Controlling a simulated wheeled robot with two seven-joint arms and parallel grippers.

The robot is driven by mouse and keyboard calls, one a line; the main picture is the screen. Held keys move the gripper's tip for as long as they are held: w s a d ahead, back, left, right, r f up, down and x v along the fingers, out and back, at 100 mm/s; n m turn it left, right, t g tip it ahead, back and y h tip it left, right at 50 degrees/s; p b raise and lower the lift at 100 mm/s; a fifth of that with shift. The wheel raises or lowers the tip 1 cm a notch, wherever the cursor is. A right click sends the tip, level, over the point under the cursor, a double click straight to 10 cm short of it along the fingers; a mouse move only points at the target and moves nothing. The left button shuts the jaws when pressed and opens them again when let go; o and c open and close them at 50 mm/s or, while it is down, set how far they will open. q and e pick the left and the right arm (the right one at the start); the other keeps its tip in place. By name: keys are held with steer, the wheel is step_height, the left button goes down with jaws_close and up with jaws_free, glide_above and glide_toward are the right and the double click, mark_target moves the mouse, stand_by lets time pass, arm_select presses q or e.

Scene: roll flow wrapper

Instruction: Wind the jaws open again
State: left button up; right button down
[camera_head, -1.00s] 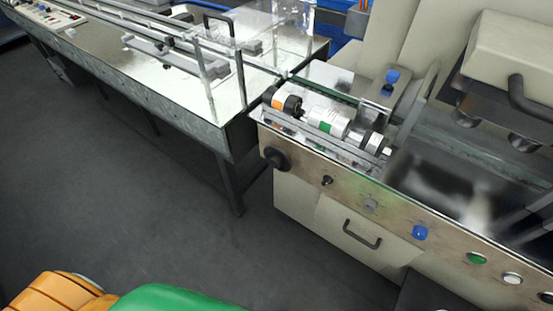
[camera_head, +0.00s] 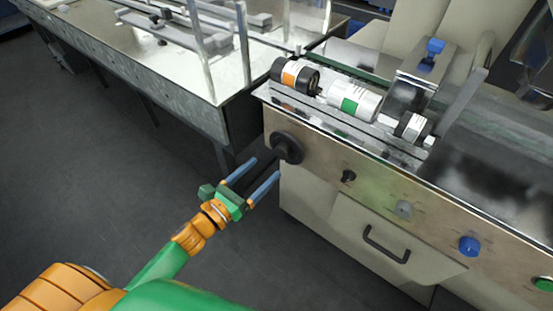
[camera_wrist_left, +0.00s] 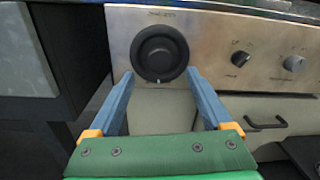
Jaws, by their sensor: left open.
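A black round handwheel (camera_head: 287,148) sits on the left end of the machine's front panel. In the left wrist view the handwheel (camera_wrist_left: 159,53) faces me, just beyond and between my fingertips. My left gripper (camera_head: 258,182) is open and empty, its two blue fingers pointing at the handwheel from the front left, apart from it. The jaws are not clearly identifiable; a cylinder with an orange band (camera_head: 295,75), a cylinder with a green band (camera_head: 352,101) and a small black-and-white roller (camera_head: 413,127) lie in a row on top. My right gripper is not in view.
The front panel (camera_head: 380,195) also carries a small black knob (camera_head: 348,176), a grey knob (camera_head: 404,209) and a blue knob (camera_head: 469,246). A drawer handle (camera_head: 386,246) sticks out below. A metal table (camera_head: 185,85) stands at the left. The floor between is clear.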

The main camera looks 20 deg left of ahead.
mark_target(280, 154)
arm_select(q)
steer(key=x, duration=0.6)
steer(key=shift+w, duration=0.2)
jaws_close()
